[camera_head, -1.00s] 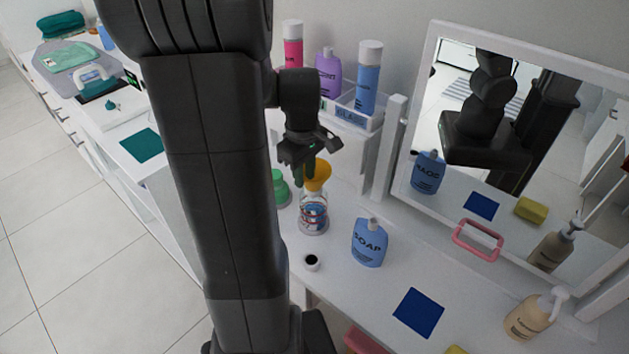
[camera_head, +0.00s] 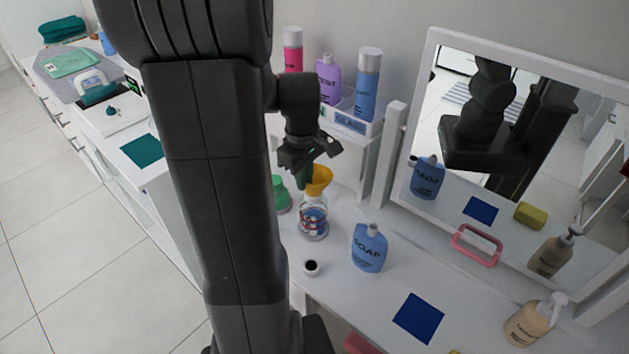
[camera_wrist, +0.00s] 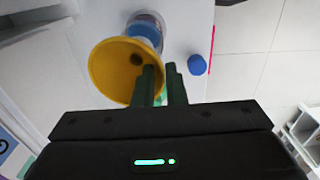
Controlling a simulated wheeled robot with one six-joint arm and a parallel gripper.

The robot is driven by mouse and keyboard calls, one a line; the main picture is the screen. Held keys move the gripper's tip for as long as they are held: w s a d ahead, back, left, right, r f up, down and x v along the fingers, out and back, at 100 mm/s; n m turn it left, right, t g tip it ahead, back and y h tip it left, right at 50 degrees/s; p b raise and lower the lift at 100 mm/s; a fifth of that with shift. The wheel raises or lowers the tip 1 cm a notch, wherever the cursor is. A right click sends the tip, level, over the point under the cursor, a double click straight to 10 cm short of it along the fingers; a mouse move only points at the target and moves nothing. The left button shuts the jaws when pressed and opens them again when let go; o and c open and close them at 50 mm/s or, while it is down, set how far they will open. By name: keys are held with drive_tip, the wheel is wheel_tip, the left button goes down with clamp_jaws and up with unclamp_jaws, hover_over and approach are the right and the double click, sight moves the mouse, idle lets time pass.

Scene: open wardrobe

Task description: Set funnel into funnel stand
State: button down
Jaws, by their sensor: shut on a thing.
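The yellow funnel (camera_head: 320,177) is above the clear stand (camera_head: 313,222) with red and blue parts, on the white tabletop. In the head view the funnel's lower end meets or overlaps the stand's top; I cannot tell whether it is seated. My gripper (camera_head: 304,181) is shut on the funnel's rim from the left. In the wrist view my gripper (camera_wrist: 161,72) has one green finger inside the wide yellow mouth of the funnel (camera_wrist: 103,72) and one outside. The stand (camera_wrist: 145,30) shows partly behind the funnel there. The funnel's spout is hidden.
A green container (camera_head: 281,195) stands close left of the stand. The mirror (camera_head: 520,150) bounds the back right.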

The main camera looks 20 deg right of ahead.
drive_tip(key=shift+r+p, duration=1.05)
drive_tip(key=shift+r, duration=0.2)
idle(0.3)
drive_tip(key=shift+r+p, duration=2.05)
drive_tip(key=shift+r, duration=0.45)
drive_tip(key=shift+f, duration=0.1)
